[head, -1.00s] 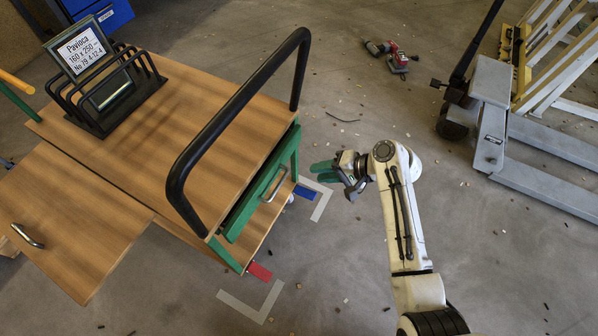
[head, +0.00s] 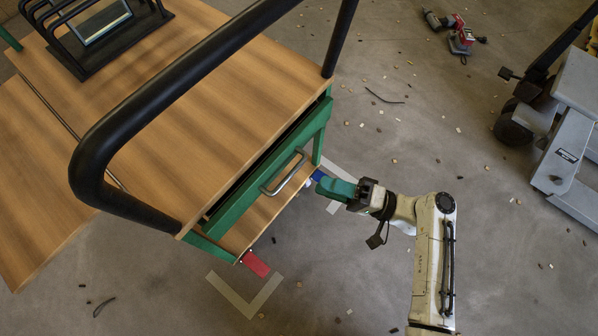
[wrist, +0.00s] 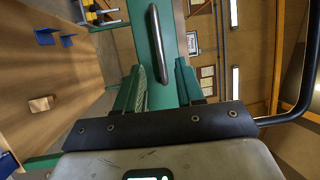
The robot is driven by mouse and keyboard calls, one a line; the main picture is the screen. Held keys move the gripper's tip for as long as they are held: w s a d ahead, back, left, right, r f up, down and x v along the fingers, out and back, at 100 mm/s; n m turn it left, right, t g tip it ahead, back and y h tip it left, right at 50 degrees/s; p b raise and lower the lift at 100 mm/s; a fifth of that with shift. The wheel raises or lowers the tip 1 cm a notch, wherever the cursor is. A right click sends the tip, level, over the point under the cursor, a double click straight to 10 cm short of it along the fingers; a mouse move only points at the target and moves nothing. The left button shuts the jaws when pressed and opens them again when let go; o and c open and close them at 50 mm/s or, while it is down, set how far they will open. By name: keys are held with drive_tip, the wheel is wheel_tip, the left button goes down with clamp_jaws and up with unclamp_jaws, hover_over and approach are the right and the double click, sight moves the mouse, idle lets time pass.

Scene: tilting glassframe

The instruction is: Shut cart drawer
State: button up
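The cart drawer has a green front (head: 238,203) with a metal bar handle (head: 285,172). It stands out slightly from under the wooden cart top (head: 215,110), with a dark gap behind it. In the wrist view the drawer front (wrist: 168,75) and handle (wrist: 157,45) are straight ahead. My gripper (head: 330,188) has green fingers and is just right of the handle in the head view, apart from it. In the wrist view my gripper (wrist: 160,92) is open and empty, its fingers either side of the drawer front's image.
A black push bar (head: 190,72) arches over the cart top. A black rack (head: 90,40) stands on it. Red (head: 256,264) and blue (head: 318,175) pieces show at the lower shelf.

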drive_tip(key=x, duration=0.7)
drive_tip(key=shift+a, duration=0.35)
clamp_jaws()
drive_tip(key=shift+w+f, duration=0.1)
